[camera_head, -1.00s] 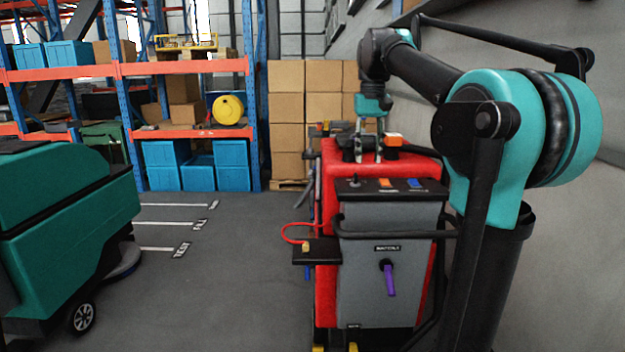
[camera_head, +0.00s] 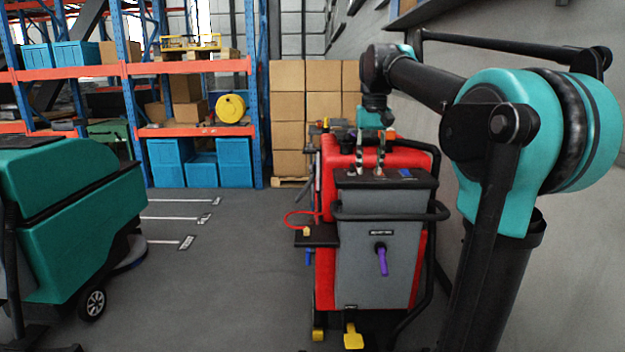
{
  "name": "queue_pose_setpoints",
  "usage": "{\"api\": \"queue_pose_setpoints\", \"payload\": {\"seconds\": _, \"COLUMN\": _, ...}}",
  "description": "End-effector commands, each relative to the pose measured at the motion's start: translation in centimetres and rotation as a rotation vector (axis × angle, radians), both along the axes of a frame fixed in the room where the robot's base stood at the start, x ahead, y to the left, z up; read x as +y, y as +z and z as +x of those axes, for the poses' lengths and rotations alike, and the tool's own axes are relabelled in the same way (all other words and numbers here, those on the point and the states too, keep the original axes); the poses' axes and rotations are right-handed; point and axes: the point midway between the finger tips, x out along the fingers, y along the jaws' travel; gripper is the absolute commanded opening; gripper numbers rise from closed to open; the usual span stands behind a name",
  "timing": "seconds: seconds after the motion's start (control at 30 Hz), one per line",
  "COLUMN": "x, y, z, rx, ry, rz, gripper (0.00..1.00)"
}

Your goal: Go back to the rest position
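My gripper (camera_head: 369,165) hangs fingers down in the middle of the head view, in front of the upper part of a red and grey machine (camera_head: 376,262). Its two fingers are apart with nothing visible between them. They overlap the machine's top panel in the picture, and I cannot tell how far above or before it they are. My arm is bent, reaching from the right side up and over to the gripper. A purple handle (camera_head: 382,262) sticks out of the machine's grey front.
A teal scrubber (camera_head: 70,215) stands at the left. Blue and orange shelving (camera_head: 190,67) and stacked cartons (camera_head: 287,105) are behind. A grey wall (camera_head: 585,245) is close on the right. Grey floor (camera_head: 220,275) is free between the scrubber and the machine.

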Motion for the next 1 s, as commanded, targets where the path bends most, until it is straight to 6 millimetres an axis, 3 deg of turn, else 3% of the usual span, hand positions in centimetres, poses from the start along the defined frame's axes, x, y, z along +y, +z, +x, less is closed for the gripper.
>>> {"api": "queue_pose_setpoints", "payload": {"seconds": 0.27, "x": -0.6, "y": -5.3, "z": -0.9, "rx": -0.046, "ry": -0.003, "rz": 0.004, "gripper": 0.32}}
{"api": "queue_pose_setpoints", "payload": {"seconds": 0.47, "x": -1.3, "y": -11.8, "z": -3.1, "rx": -0.101, "ry": -0.006, "rz": 0.007, "gripper": 0.32}}
{"api": "queue_pose_setpoints", "payload": {"seconds": 0.67, "x": -2.3, "y": -21.4, "z": -8.0, "rx": -0.184, "ry": -0.010, "rz": 0.008, "gripper": 0.32}}
{"api": "queue_pose_setpoints", "payload": {"seconds": 0.8, "x": -2.9, "y": -27.8, "z": -12.7, "rx": -0.244, "ry": -0.013, "rz": 0.008, "gripper": 0.32}}
{"api": "queue_pose_setpoints", "payload": {"seconds": 1.0, "x": -3.5, "y": -34.4, "z": -19.0, "rx": -0.311, "ry": -0.017, "rz": 0.006, "gripper": 0.32}}
